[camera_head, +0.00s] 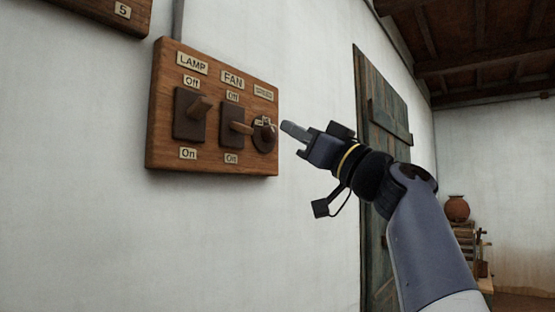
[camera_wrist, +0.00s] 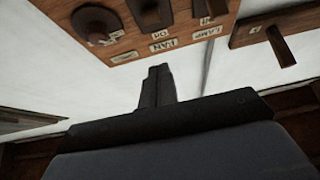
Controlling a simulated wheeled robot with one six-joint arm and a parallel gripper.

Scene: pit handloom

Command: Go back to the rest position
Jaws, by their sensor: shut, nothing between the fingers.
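My gripper (camera_head: 295,131) is shut and empty, raised in the air to the right of a wooden switch board (camera_head: 215,160) on the white wall. It points left toward the board; I cannot tell the exact gap between them. The board carries a lamp switch (camera_head: 199,106), a fan switch (camera_head: 241,128) and a round knob (camera_head: 264,137) at its right edge. Plates on the board read Lamp, Fan, Off and On. In the wrist view the closed fingers (camera_wrist: 157,85) show below the board (camera_wrist: 190,40), which appears upside down.
A second wooden board (camera_head: 100,12) is on the wall at the upper left. A dark weathered door (camera_head: 376,130) stands behind my arm. A clay pot (camera_head: 456,208) sits on a stack at the far right. The white wall below the board is clear.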

